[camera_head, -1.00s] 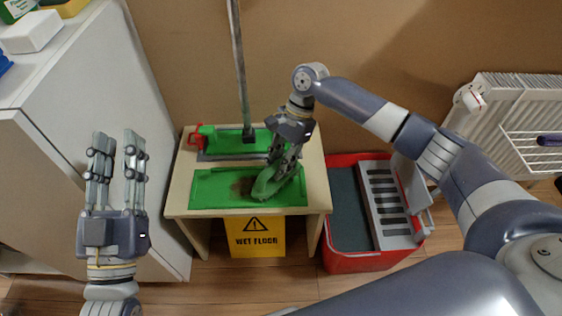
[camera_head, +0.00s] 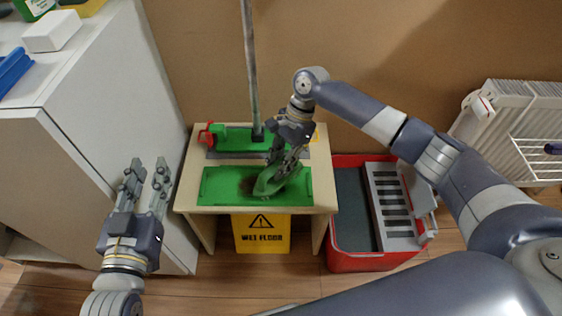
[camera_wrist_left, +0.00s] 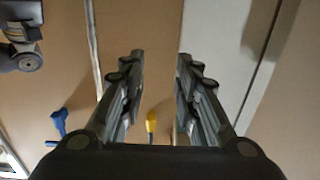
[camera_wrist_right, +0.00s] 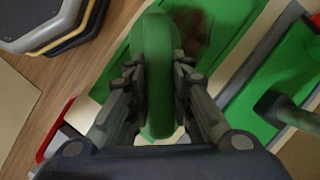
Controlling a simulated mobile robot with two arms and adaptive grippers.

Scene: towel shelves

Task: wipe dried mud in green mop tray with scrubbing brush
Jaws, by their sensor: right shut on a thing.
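The green mop tray (camera_head: 222,186) lies flat on the front of a small wooden table. A brown patch of dried mud (camera_head: 246,186) shows near its middle, and also in the right wrist view (camera_wrist_right: 197,40). My right gripper (camera_head: 280,163) is shut on the green scrubbing brush (camera_head: 268,183), which is over the tray just right of the mud; I cannot tell whether its bristles touch. The brush sits between the fingers in the right wrist view (camera_wrist_right: 157,70). My left gripper (camera_head: 150,175) is open and empty in front of the white cabinet, left of the table.
The wooden table (camera_head: 185,195) also holds a green mop (camera_head: 235,140) with an upright handle and a red-handled item (camera_head: 207,135). A yellow wet floor sign (camera_head: 262,235) stands below. A red mop bucket (camera_head: 350,262) is to the right, a white cabinet (camera_head: 105,110) to the left.

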